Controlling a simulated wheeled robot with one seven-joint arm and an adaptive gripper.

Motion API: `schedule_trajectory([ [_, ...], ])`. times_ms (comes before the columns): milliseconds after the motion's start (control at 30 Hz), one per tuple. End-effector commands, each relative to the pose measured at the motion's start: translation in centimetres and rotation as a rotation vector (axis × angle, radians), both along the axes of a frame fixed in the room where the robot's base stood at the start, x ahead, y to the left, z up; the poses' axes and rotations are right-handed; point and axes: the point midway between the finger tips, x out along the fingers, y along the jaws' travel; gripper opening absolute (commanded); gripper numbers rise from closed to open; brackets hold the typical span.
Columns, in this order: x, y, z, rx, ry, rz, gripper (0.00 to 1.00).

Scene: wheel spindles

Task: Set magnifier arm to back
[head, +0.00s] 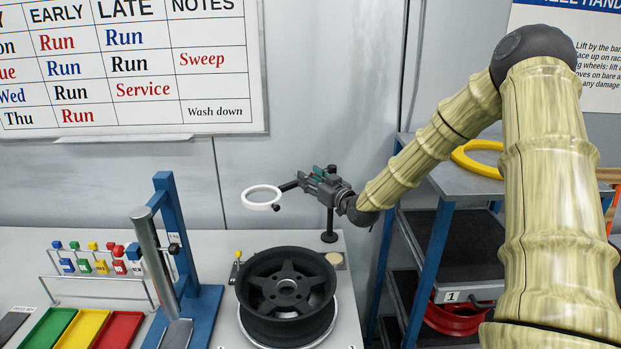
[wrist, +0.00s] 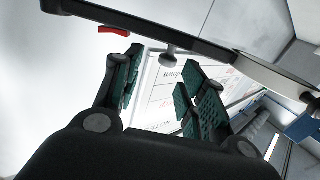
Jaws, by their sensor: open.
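The magnifier is a white ring (head: 262,197) on a short dark arm (head: 290,185), above and behind the black wheel in the head view. The ring points left from a dark upright post (head: 330,221). My gripper (head: 313,180) is at the post's top, by the inner end of the magnifier arm, and hides that joint. In the wrist view, my gripper (wrist: 162,86) has its green-padded fingers spread apart. The dark magnifier arm (wrist: 135,18) crosses the top there, with part of the white ring (wrist: 255,68) at right. A small knob (wrist: 168,56) shows beyond the fingers; I cannot tell contact.
A black wheel (head: 262,288) sits on the bench below. A blue stand with a grey lever (head: 157,262) is left of it, near coloured trays (head: 83,329) and a small rack. A blue-framed shelf (head: 433,250) with a yellow ring (head: 470,160) is at right.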

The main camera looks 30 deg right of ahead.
Motion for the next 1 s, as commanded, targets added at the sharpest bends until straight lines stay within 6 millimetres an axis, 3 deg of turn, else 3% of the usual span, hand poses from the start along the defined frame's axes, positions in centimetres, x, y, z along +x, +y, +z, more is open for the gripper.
schedule_trajectory([
  [600,-9.7,-0.5,0.1,0.001,0.0,0.0,0.41],
  [1000,-11.0,-0.6,0.1,0.0,0.0,0.0,0.41],
])
